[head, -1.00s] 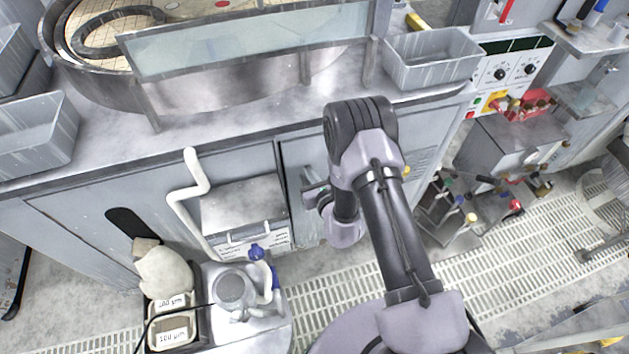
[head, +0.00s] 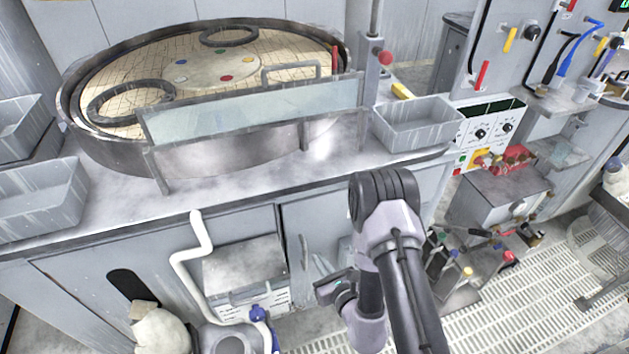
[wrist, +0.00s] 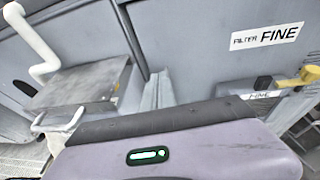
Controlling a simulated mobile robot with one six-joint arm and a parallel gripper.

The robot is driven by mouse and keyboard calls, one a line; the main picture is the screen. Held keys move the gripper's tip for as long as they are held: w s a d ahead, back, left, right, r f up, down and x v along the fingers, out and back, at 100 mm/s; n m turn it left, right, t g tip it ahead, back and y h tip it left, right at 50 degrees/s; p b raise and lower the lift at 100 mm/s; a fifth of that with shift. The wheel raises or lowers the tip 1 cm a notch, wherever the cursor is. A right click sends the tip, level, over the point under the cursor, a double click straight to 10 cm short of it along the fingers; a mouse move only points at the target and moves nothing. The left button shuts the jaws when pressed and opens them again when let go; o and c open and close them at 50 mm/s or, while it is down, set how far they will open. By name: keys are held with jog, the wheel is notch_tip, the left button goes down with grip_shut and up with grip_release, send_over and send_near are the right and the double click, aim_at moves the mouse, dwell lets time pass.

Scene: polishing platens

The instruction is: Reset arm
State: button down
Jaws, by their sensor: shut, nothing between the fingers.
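My arm is folded in front of the grey cabinet under the polishing bench, at the lower right of the head view. My gripper (head: 322,266) is at the end of the dark wrist, to the left of the forearm and close to the cabinet doors. In the wrist view its grey fingers (wrist: 158,90) are together, with nothing between them. A purple wrist housing with a green light fills the bottom of that view and hides what lies below.
The round polishing platen (head: 215,70) stands on the bench (head: 335,160) behind a clear guard. A grey bin (head: 418,135) is at the bench's right. A white bent pipe (head: 188,258) and a metal box (head: 245,266) are left of my gripper. Grated floor (head: 490,325) lies right.

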jog(key=a+r+n+g+y, duration=0.2)
jog(key=a+r+n+y, duration=0.35)
jog(key=r, duration=0.75)
jog(key=s+a+r+n+g+y, duration=0.2)
jog(key=s+a+r+n+g, duration=0.2)
jog(key=r, duration=0.3)
jog(key=s+a+r+n+g+y, duration=0.3)
jog(key=s+a+r+n, duration=0.1)
jog(key=r, duration=0.3)
jog(key=s+d+r+n+g+h, duration=0.2)
jog(key=s+n+g+h, duration=0.15)
jog(key=s, duration=0.25)
jog(key=s+d+r+n+g+h, duration=0.2)
jog(key=s+n, duration=0.3)
jog(key=s, duration=0.2)
jog(key=s+d+r+n+t+h, duration=0.1)
jog(key=d+n+t+h, duration=0.1)
jog(key=d, duration=0.6)
jog(key=s+d+r+n+t+h, duration=0.1)
jog(key=d+r+n+t+h, duration=0.1)
jog(key=d+t+h, duration=0.3)
jog(key=d+n+h, duration=0.1)
jog(key=d+h, duration=0.1)
jog(key=d, duration=0.1)
jog(key=shift+d+r, duration=0.15)
jog(key=shift+r, duration=0.1)
